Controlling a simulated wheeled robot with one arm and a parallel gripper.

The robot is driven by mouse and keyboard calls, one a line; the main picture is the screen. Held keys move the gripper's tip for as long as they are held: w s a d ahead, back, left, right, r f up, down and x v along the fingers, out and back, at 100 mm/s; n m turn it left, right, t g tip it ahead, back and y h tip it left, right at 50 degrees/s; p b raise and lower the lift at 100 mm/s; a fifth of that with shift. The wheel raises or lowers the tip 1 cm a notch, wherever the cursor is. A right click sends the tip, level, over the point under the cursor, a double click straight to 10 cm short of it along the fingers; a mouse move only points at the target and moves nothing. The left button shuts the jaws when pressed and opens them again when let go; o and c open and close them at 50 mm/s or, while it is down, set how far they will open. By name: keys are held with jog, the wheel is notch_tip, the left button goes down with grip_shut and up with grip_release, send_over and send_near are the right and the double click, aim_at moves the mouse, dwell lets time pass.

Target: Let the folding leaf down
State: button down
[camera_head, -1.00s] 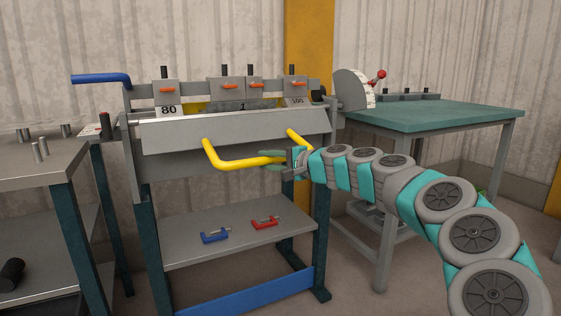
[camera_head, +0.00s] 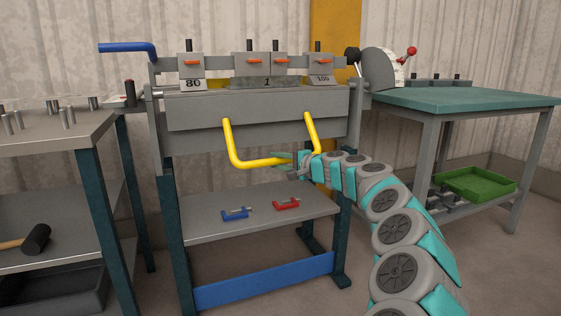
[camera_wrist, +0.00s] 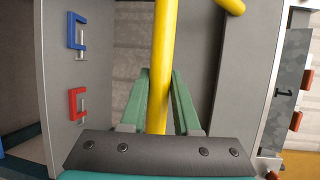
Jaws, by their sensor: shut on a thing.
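The folding leaf (camera_head: 270,108) is the grey plate along the front of the panel bender, and its face hangs steeply down. A yellow U-shaped handle (camera_head: 232,146) is fixed to it and hangs below it. My gripper (camera_head: 284,161) is shut on the handle's lower bar near its right end. In the wrist view the yellow bar (camera_wrist: 160,70) runs between my two green fingers (camera_wrist: 159,102). The exact contact is partly hidden by the dark wrist plate.
Blue (camera_head: 236,214) and red (camera_head: 286,204) clamps lie on the shelf (camera_head: 225,226) below. A blue lever (camera_head: 128,47) sticks out at upper left. A steel bench (camera_head: 50,136) stands left, a green-topped table (camera_head: 455,108) right. Numbered blocks (camera_head: 192,84) sit above the leaf.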

jog(key=shift+w+a+f, duration=0.1)
jog(key=shift+w+f, duration=0.05)
jog(key=shift+w, duration=0.05)
dwell(0.4)
jog(key=c, duration=0.7)
grip_release()
jog(key=shift+w, duration=0.1)
jog(key=shift+o, duration=0.2)
jog(key=shift+s+d, duration=0.5)
jog(key=shift+d, duration=0.05)
jog(key=shift+v, duration=3.15)
jog(key=shift+s+a, duration=0.1)
